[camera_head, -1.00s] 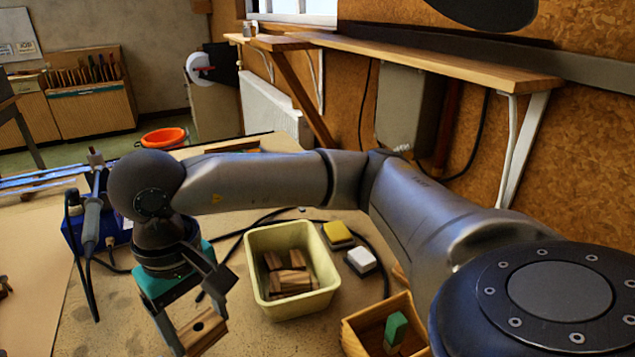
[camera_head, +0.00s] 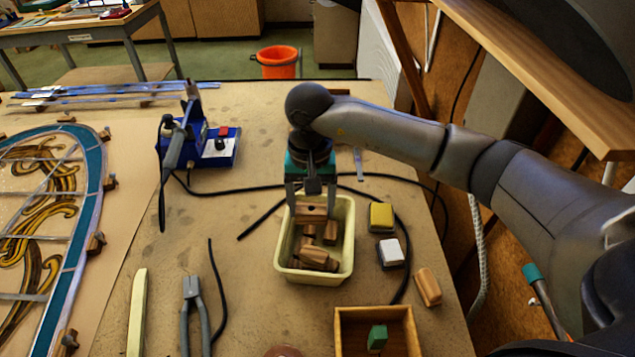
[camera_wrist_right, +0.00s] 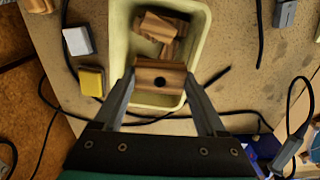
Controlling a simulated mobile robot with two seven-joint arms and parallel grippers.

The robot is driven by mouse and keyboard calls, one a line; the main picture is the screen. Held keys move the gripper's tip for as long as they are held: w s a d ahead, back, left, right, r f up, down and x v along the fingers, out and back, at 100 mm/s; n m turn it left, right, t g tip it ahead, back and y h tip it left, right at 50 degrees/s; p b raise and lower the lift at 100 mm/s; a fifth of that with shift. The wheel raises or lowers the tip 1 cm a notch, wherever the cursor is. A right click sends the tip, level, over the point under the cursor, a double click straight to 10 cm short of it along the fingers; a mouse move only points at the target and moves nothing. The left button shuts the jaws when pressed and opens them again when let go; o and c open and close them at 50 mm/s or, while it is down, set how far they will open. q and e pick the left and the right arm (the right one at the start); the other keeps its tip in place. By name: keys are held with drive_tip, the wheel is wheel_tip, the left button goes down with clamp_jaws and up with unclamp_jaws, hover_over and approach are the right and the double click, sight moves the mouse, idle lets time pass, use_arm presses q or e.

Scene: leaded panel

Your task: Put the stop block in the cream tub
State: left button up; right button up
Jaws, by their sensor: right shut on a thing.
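My right gripper (camera_head: 311,206) is shut on a wooden stop block (camera_head: 311,211) with a dark hole in its face. In the head view the block is over the far part of the cream tub (camera_head: 348,262). In the right wrist view the block (camera_wrist_right: 160,76) sits between the two fingers, above the tub's end (camera_wrist_right: 118,40). Several similar wooden blocks (camera_head: 315,257) lie inside the tub. My left gripper is not in view.
A wooden box (camera_head: 405,318) holds a green piece. Pliers (camera_head: 192,312) lie to the left. A soldering station (camera_head: 218,148) stands behind, with black cables around.

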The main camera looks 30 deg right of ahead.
drive_tip(key=shift+w+d+m+p, duration=0.2)
drive_tip(key=shift+d+m+p, duration=0.2)
drive_tip(key=shift+d+p, duration=0.2)
drive_tip(key=shift+d+f, duration=0.15)
drive_tip(key=shift+f, duration=0.15)
drive_tip(key=b, duration=0.4)
hover_over(317, 243)
drive_tip(key=shift+f, duration=3.5)
drive_tip(key=shift+d+f+b, duration=0.1)
drive_tip(key=shift+f+b, duration=0.8)
drive_tip(key=shift+b, duration=0.1)
drive_tip(key=o, duration=1.3)
drive_tip(key=shift+r, duration=0.1)
